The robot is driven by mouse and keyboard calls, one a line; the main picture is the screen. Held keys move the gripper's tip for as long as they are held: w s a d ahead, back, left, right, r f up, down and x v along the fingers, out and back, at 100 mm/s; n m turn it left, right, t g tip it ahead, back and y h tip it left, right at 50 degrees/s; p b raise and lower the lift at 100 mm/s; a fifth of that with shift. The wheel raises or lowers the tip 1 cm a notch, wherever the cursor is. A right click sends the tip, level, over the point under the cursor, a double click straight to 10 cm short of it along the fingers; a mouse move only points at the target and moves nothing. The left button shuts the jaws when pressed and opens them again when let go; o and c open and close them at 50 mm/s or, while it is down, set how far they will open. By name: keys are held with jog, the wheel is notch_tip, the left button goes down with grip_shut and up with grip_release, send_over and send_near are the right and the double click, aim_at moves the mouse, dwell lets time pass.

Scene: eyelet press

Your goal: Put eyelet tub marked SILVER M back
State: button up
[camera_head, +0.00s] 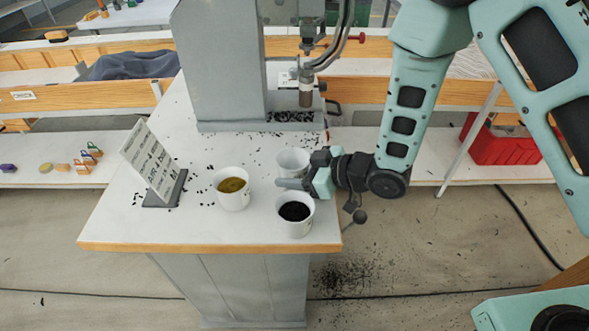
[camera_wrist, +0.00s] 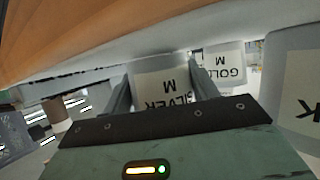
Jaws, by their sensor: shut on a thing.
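The SILVER M tub (camera_head: 291,159) is a white cup with pale grey contents, near the right edge of the press table. My gripper (camera_head: 288,184) reaches in from the right and is shut on it, hiding its lower front. In the wrist view the tub's label (camera_wrist: 168,88), reading SILVER M upside down, sits between my two fingers. I cannot tell whether its base touches the table.
The GOLD M tub (camera_head: 233,199) stands to the left; its label shows in the wrist view (camera_wrist: 226,68). A tub of black eyelets (camera_head: 295,228) stands close in front of my gripper. A tilted sign (camera_head: 152,160) stands at left. Loose black eyelets litter the table (camera_head: 120,222) and floor.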

jog(key=shift+f, duration=0.2)
jog(key=o, duration=1)
jog(key=shift+r, duration=0.15)
jog(key=shift+d+r, duration=0.15)
jog(key=s+d+r+m+h, duration=0.1)
jog(key=s+d+r+h, duration=0.4)
jog(key=d, duration=0.4)
jog(key=s+d+r+m+g+h, duration=0.1)
jog(key=s+r+g+h, duration=0.1)
jog(key=s, duration=0.4)
jog(key=s+r+m+g+h, duration=0.1)
jog(key=s+r+g+h, duration=0.1)
jog(key=s, duration=0.4)
jog(key=s+d+r+m+g+h, duration=0.1)
jog(key=s+r+m+g+h, duration=0.1)
jog(key=s+r, duration=0.2)
jog(key=shift+s+d+r, duration=0.15)
jog(key=shift+s, duration=0.65)
jog(key=shift+s+d+r, duration=0.15)
jog(key=shift+s, duration=0.65)
